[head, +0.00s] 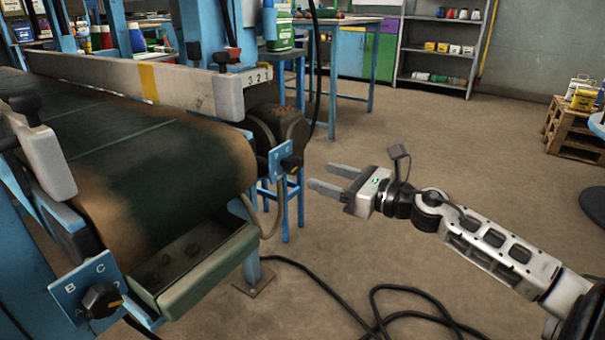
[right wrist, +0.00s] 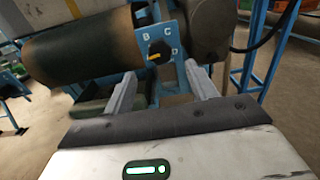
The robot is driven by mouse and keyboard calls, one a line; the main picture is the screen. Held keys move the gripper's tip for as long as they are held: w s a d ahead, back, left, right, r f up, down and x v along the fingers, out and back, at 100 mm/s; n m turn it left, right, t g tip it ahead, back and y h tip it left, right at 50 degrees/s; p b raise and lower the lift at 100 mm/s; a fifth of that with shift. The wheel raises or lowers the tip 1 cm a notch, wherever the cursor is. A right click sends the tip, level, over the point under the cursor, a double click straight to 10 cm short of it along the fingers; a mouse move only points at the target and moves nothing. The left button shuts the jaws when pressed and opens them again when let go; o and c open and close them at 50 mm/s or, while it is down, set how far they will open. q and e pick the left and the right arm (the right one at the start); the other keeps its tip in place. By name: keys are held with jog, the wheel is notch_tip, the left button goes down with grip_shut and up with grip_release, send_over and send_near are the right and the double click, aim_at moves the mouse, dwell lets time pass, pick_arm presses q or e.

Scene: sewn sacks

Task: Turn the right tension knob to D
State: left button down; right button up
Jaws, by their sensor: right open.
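The right tension knob (head: 291,163) is black, on a blue lettered plate (head: 276,163) at the conveyor's right roller end. In the right wrist view the knob (right wrist: 160,47) shows a yellow mark at its lower left. Letters B and C stand above it and what looks like a D below right; an A is not readable there. My right gripper (head: 321,176) is open and empty, its fingers pointing at the knob from a short distance. In the wrist view the knob lies ahead, between the finger lines. My left gripper is not in view.
A second black knob (head: 101,300) on a blue plate (head: 66,291) sits at the belt's near left corner. The belt (head: 150,170) and a green tray (head: 205,272) lie left of my right gripper. A black cable (head: 390,290) crosses the floor, otherwise mostly clear there.

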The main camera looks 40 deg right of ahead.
aim_at(297, 168)
jog(key=x, duration=0.6)
jog(key=shift+w, duration=0.2)
jog(key=shift+a, duration=0.1)
jog(key=c, duration=1)
